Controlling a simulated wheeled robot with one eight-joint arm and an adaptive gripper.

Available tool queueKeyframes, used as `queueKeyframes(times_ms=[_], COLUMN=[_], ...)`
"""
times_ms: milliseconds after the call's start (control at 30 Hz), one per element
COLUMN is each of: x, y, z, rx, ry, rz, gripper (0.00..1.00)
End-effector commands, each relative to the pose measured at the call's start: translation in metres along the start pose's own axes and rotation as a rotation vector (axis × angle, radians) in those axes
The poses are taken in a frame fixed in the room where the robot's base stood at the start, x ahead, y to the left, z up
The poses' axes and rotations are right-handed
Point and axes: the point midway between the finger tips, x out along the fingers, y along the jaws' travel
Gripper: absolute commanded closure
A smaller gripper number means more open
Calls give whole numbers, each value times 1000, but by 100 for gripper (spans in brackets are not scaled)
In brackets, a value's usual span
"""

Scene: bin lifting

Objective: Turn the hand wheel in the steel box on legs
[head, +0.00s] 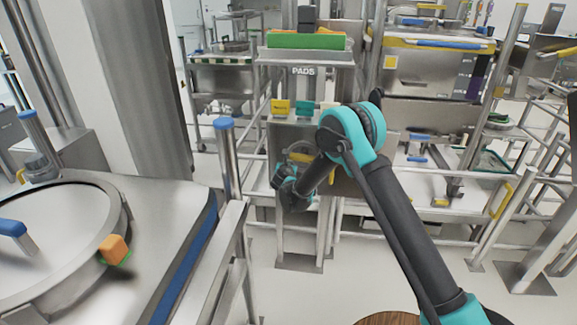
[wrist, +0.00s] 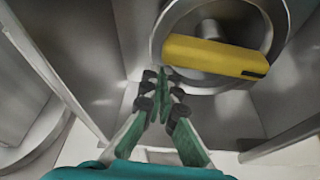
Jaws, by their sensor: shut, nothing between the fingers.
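The steel box on legs (head: 281,136) stands ahead in the middle of the head view. Inside it is the hand wheel, a grey ring with a yellow bar (wrist: 213,57) across it, at the upper right of the wrist view. In the head view a bit of the yellow bar (head: 299,157) shows behind my arm, which hides most of the wheel. My gripper (wrist: 163,74) is shut and empty, its fingertips close to the ring's lower left edge. I cannot tell whether they touch it. In the head view my gripper (head: 284,180) is at the box's opening.
A steel vessel with a round lid (head: 65,235) and an orange block (head: 114,249) fills the left foreground. A post with a blue cap (head: 226,150) stands left of the box. Steel tables and rails (head: 440,110) crowd the right. Some floor before the box is clear.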

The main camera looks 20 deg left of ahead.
Motion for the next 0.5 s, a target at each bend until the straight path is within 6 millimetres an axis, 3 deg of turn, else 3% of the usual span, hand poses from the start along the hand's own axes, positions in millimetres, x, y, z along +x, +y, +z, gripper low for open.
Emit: queueKeyframes(times_ms=[500], x=[-3], y=[1], z=[8], rx=[120], ry=[-1], rz=[41], gripper=[100])
